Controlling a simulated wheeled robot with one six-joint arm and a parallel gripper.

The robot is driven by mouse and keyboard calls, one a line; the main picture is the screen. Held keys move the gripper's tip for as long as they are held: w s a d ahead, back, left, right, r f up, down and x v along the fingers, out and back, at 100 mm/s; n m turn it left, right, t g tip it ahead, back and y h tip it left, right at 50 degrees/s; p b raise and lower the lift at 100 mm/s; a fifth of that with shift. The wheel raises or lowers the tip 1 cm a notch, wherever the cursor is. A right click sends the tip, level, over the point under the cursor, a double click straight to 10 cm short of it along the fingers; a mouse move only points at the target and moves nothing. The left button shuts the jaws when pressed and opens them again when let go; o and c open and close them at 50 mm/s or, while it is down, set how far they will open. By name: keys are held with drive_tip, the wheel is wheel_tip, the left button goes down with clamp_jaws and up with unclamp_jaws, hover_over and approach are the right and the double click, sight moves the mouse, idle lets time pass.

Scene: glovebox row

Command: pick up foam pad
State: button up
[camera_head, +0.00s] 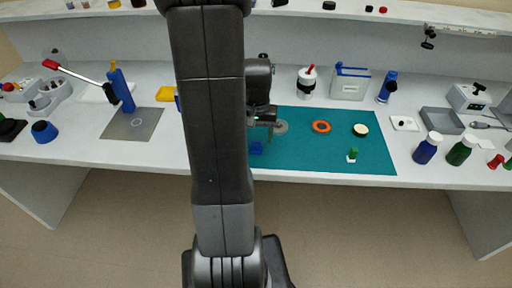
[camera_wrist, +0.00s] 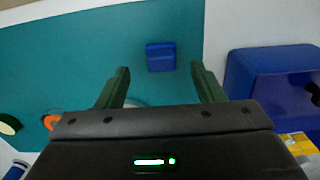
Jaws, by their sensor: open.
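A small blue block (camera_head: 256,148), which looks like the foam pad, lies on the teal mat (camera_head: 320,155) near its front edge, beside my arm. In the wrist view the blue block (camera_wrist: 160,56) lies on the mat ahead of and between my two dark green fingertips. My gripper (camera_wrist: 159,66) is open, with nothing between its fingers. In the head view my gripper (camera_head: 262,124) is over the left part of the mat and partly hidden by my arm. Its height above the mat is hard to tell.
On the mat are a grey disc (camera_head: 281,127), an orange ring (camera_head: 321,127), a dark-rimmed cream disc (camera_head: 360,130) and a green piece (camera_head: 352,154). A larger blue object (camera_wrist: 268,80) stands beside the mat in the wrist view. Bottles (camera_head: 427,149) stand right of the mat.

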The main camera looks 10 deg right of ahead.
sight(256, 143)
drive_tip(key=shift+a+f, duration=0.1)
drive_tip(key=shift+f, duration=2.1)
drive_tip(key=c, duration=1.1)
drive_tip(key=shift+o, duration=0.2)
drive_tip(key=shift+w+r, duration=0.1)
drive_tip(key=shift+r, duration=0.05)
wheel_tip(256, 143, up, 10)
drive_tip(key=shift+f, duration=0.1)
